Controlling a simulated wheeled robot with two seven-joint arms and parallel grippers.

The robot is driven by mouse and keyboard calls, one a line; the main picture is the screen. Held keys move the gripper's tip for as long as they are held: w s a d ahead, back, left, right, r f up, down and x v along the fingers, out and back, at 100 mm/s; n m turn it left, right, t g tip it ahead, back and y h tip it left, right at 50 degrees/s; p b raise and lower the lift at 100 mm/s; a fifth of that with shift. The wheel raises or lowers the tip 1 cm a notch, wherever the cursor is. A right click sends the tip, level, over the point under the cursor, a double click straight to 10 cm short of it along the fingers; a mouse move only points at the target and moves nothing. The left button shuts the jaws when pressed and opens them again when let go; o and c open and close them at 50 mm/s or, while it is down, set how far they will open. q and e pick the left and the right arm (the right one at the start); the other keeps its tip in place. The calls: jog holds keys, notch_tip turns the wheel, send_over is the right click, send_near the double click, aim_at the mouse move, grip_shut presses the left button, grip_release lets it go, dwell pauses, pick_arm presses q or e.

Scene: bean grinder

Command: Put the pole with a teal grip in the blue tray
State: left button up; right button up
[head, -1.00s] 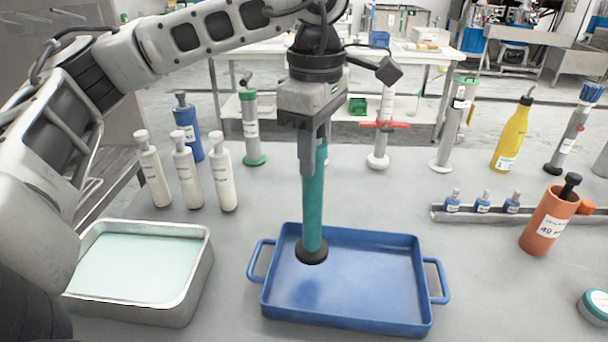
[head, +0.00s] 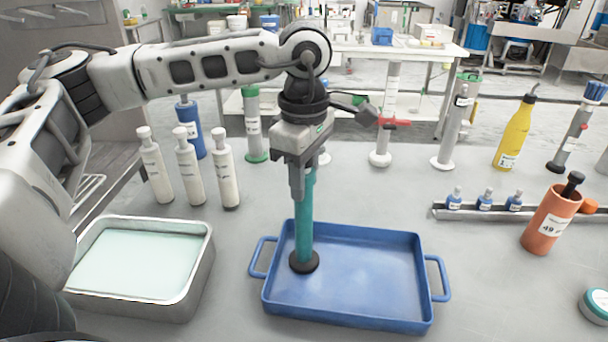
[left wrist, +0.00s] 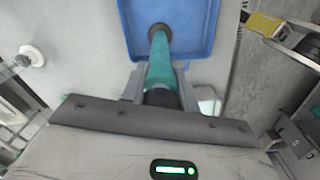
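The pole with a teal grip (head: 304,225) stands nearly upright, with its black round foot at the left part of the blue tray (head: 385,318). My left gripper (head: 299,188) is shut around the upper part of the pole. In the left wrist view, the pole (left wrist: 160,62) runs from between the fingers (left wrist: 160,88) to its dark foot over the blue tray (left wrist: 205,45). I cannot tell whether the foot touches the tray floor. My right gripper is not in view.
A metal basin (head: 140,305) with pale liquid stands left of the tray. Several white bottles (head: 188,170) and a blue bottle (head: 190,128) stand behind it. An orange cylinder (head: 549,222) and a rack of small blue bottles (head: 484,202) are at right. The tray's right part is empty.

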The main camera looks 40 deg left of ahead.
pick_arm(q)
jog(key=o, duration=0.4)
jog(key=shift+c, duration=0.2)
notch_tip(320, 180, up, 12)
jog(key=shift+r, duration=0.2)
dwell(0.4)
